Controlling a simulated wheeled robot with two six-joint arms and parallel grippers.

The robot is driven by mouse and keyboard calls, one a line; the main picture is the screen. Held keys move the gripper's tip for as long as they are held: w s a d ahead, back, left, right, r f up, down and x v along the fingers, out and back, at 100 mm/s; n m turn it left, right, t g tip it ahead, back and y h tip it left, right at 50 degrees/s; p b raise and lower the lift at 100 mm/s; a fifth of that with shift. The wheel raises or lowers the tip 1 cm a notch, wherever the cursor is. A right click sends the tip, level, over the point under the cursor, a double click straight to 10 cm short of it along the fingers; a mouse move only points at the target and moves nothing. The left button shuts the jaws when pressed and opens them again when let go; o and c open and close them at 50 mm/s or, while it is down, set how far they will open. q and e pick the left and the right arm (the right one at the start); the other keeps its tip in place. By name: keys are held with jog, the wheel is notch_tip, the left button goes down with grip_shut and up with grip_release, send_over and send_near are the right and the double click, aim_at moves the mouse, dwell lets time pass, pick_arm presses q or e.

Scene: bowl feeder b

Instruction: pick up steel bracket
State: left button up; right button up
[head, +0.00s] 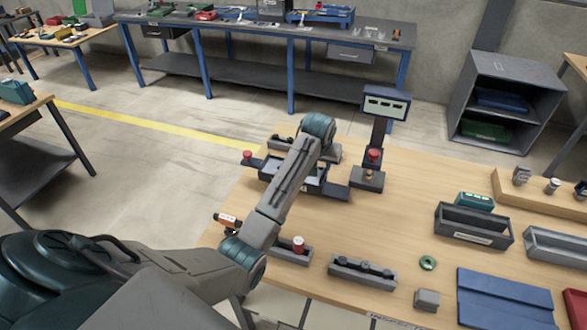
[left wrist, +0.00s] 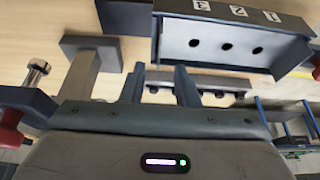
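No part is plainly recognisable as the steel bracket. In the left wrist view a pale panel with three dark holes (left wrist: 212,42) lies in a dark tray (left wrist: 290,58) with number labels; I cannot tell whether the panel is the bracket or the tray's floor. The tray also shows in the head view (head: 265,174), partly behind my left arm. My left gripper (left wrist: 160,72) has its two fingers apart with nothing gripped between them, beside the tray. In the head view my forearm hides the fingers. My right gripper is out of view.
A grey post (left wrist: 77,76) stands beside the left finger. A knobbed grey rail (left wrist: 208,84) lies beyond the fingers. A display stand (head: 385,103) and a red-button box (head: 369,180) stand right of the tray. Another knobbed rail (head: 362,273) is nearer.

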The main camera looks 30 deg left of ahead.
pick_arm(q)
jog(key=p+x, duration=0.2)
jog(key=x, duration=0.1)
jog(key=shift+s+d+f, duration=0.1)
jog(key=shift+f, duration=0.55)
jog(key=shift+w+f, duration=0.1)
jog(key=shift+w, duration=0.1)
jog(key=shift+c, duration=0.9)
jog(key=c, duration=0.4)
grip_shut()
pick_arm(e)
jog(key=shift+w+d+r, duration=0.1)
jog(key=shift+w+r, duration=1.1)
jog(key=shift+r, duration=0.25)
